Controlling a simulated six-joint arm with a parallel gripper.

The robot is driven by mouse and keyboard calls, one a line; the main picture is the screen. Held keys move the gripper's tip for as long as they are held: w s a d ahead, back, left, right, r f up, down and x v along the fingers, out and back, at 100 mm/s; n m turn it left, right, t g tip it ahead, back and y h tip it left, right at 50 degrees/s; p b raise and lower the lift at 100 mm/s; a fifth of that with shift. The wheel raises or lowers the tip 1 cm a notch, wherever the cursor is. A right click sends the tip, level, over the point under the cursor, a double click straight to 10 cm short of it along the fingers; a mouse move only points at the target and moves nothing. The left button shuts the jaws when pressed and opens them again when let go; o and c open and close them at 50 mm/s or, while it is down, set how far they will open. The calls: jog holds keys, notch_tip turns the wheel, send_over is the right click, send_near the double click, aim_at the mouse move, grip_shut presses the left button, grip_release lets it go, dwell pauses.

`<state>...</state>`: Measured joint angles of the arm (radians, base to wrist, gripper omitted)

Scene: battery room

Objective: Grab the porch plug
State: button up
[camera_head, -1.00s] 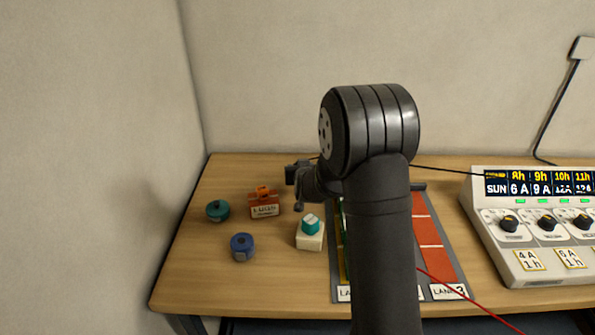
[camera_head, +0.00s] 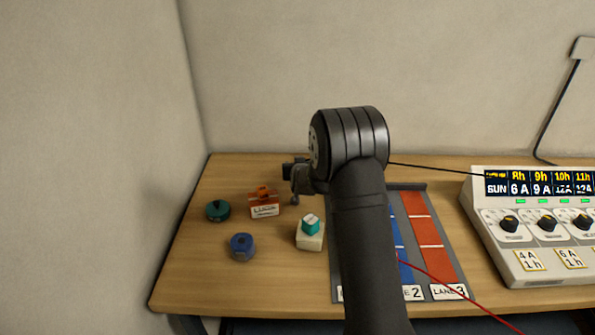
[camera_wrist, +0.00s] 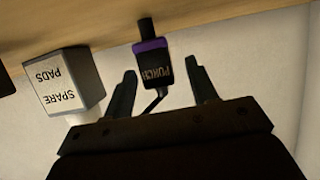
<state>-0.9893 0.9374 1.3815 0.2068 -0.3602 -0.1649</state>
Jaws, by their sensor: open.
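The porch plug (camera_wrist: 151,63) shows in the wrist view as a dark block with a purple band, a black tip and a label that reads PORCH upside down. A short dark lead hangs from its lower end in the picture. My gripper (camera_wrist: 160,70) is open, with one finger on each side of the plug's lower part in the picture. I cannot tell whether either finger touches it. In the head view my gripper (camera_head: 291,180) is over the back of the table, partly behind my arm, and I cannot make out the plug there.
A SPARE PADS box (camera_wrist: 63,82) stands left of the gripper in the wrist view. On the table are a red box (camera_head: 264,209), a green round piece (camera_head: 218,211), a blue one (camera_head: 242,247) and a cream block (camera_head: 310,241). The lane mat (camera_head: 437,215) and charger (camera_head: 535,230) lie right.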

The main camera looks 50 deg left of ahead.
jog(key=shift+c, duration=0.2)
jog(key=c, duration=1)
jog(key=shift+c, duration=0.2)
jog(key=shift+r, duration=0.15)
